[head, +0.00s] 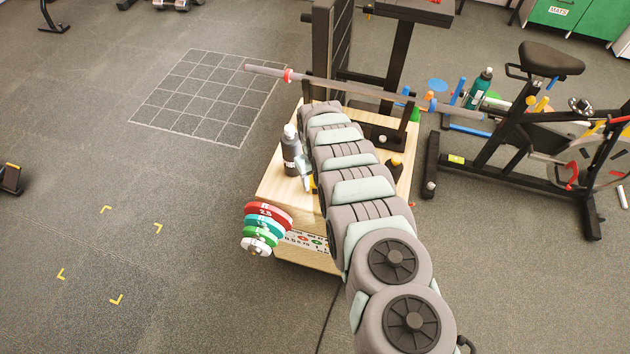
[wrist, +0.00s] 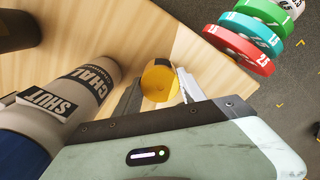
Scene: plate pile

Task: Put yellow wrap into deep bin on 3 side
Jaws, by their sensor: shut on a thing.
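The yellow wrap (wrist: 158,82) is a short yellow roll with an orange-yellow end, seen in the wrist view above the light wooden top. My gripper (wrist: 160,90) is shut on it, with one finger on each side. In the head view my arm covers most of this spot, and only a sliver of yellow (head: 314,186) shows beside my gripper. I cannot tell whether the wrap touches the wood. I cannot make out a deep bin or a side marked 3 in either view.
A grey and white chalk bottle (head: 291,150) stands close left of my gripper; it is large in the wrist view (wrist: 65,105). Red, teal and green plates (head: 266,222) hang at the wooden stand's front left. A barbell (head: 350,88) crosses behind. A dark bottle (head: 394,168) stands right.

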